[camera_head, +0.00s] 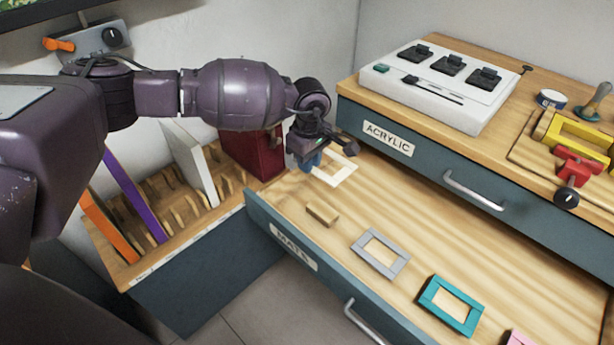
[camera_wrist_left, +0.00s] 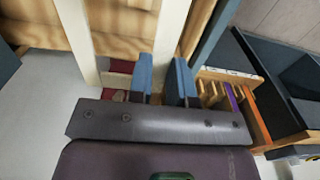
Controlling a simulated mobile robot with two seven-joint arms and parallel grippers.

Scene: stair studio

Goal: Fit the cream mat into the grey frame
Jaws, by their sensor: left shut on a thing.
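The cream mat (camera_head: 341,173), a flat rectangle with an open middle, is at the back left of the open drawer in the head view. My left gripper (camera_head: 313,163) is shut on the mat's left side. In the left wrist view, the blue fingers (camera_wrist_left: 163,78) stand on either side of one cream bar of the mat (camera_wrist_left: 170,38). I cannot tell whether the mat touches the drawer floor. The grey frame (camera_head: 367,261) lies flat in the drawer, nearer and to the right of the mat, with nothing in its opening. My right gripper is not in view.
A small wooden block (camera_head: 322,214) lies between mat and grey frame. A teal frame (camera_head: 451,305) and part of a pink one (camera_head: 518,338) lie nearer. The drawer's front wall (camera_head: 290,246) and the ACRYLIC drawer (camera_head: 430,172) border this space. A slotted rack (camera_head: 190,205) stands left.

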